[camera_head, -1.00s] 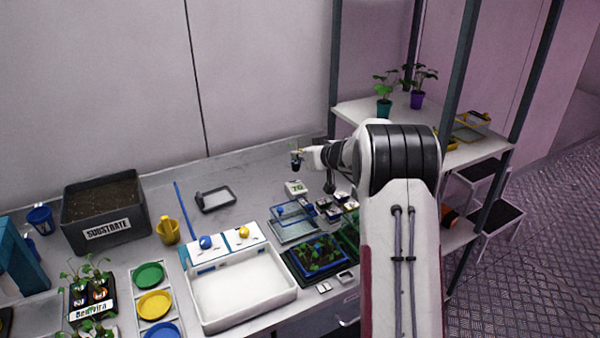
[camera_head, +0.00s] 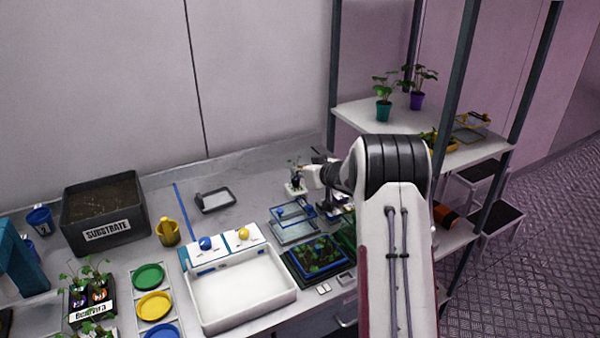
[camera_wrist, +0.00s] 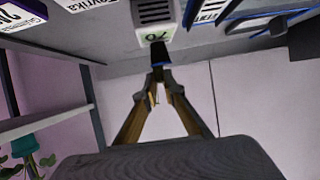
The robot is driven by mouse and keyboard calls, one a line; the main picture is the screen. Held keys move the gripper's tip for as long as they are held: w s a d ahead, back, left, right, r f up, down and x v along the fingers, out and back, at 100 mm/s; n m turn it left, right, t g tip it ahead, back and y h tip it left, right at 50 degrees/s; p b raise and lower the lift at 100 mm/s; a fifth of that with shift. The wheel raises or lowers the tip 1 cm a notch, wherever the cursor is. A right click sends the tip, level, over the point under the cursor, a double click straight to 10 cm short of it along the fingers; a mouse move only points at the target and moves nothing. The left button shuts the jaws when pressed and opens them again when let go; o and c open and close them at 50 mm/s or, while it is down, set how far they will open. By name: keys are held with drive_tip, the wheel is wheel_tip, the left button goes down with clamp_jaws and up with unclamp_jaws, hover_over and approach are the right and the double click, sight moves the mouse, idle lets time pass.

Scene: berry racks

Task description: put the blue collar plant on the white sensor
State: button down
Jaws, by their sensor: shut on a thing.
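The white sensor (camera_head: 295,189) stands on the bench near the wall. In the wrist view the white sensor (camera_wrist: 156,16) shows a slotted grille and a small display, upside down. My gripper (camera_head: 307,172) is beside and above it, and in the wrist view my gripper's fingertips (camera_wrist: 159,76) are shut on the blue collar plant (camera_wrist: 160,54). Its dark pot and thin blue edge show between the tips and the sensor. In the head view the plant (camera_head: 294,171) appears upright over the sensor. I cannot tell whether the pot touches it.
A grey tray (camera_head: 215,201) lies on the bench left of the sensor. A clear blue-handled box (camera_head: 294,222) and small dark containers (camera_head: 331,209) stand in front. A shelf (camera_head: 352,114) with two potted plants rises at the right. Bench left of the sensor is partly free.

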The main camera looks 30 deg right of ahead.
drive_tip(key=shift+f, duration=0.2)
drive_tip(key=shift+f, duration=0.15)
drive_tip(key=c, duration=2.1)
unclamp_jaws()
drive_tip(key=shift+c, duration=0.2)
drive_tip(key=shift+s+d+r, duration=0.1)
drive_tip(key=shift+s+r, duration=0.4)
drive_tip(key=shift+s, duration=0.1)
drive_tip(key=v, duration=1)
drive_tip(key=shift+s, duration=0.3)
drive_tip(key=shift+r, duration=0.1)
